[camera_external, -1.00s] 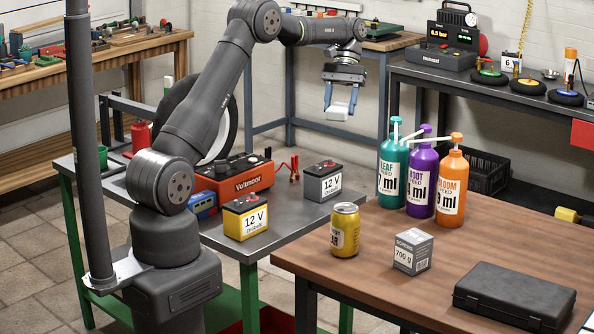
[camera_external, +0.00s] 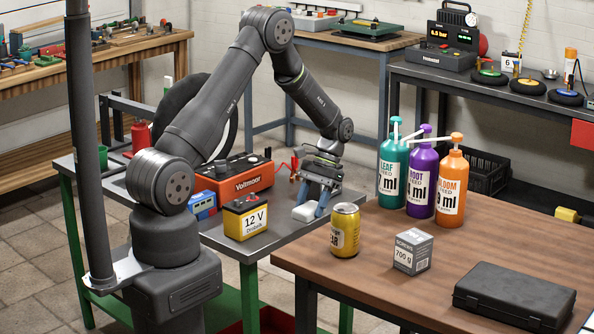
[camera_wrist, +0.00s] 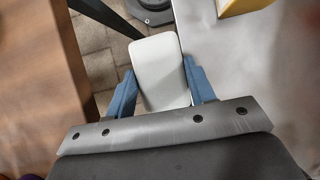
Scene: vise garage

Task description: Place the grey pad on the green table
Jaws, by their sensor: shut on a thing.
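The grey pad (camera_external: 304,213) is a pale, flat, rounded block. My gripper (camera_external: 312,203) is shut on it, with one blue finger on each side. The pad is low near the right edge of the green table, which has a grey metal top (camera_external: 272,241) and green legs. In the wrist view the pad (camera_wrist: 158,70) sits between the blue fingers of my gripper (camera_wrist: 158,88). There it overlaps the edge of the table's grey top (camera_wrist: 250,85), with floor showing on its left. I cannot tell whether the pad touches the top.
A yellow battery (camera_external: 246,217), an orange Voltmoor unit (camera_external: 246,181) and a blue item (camera_external: 203,204) stand on the green table. A brown table (camera_external: 430,265) is close on the right, with a yellow can (camera_external: 345,231) near its edge.

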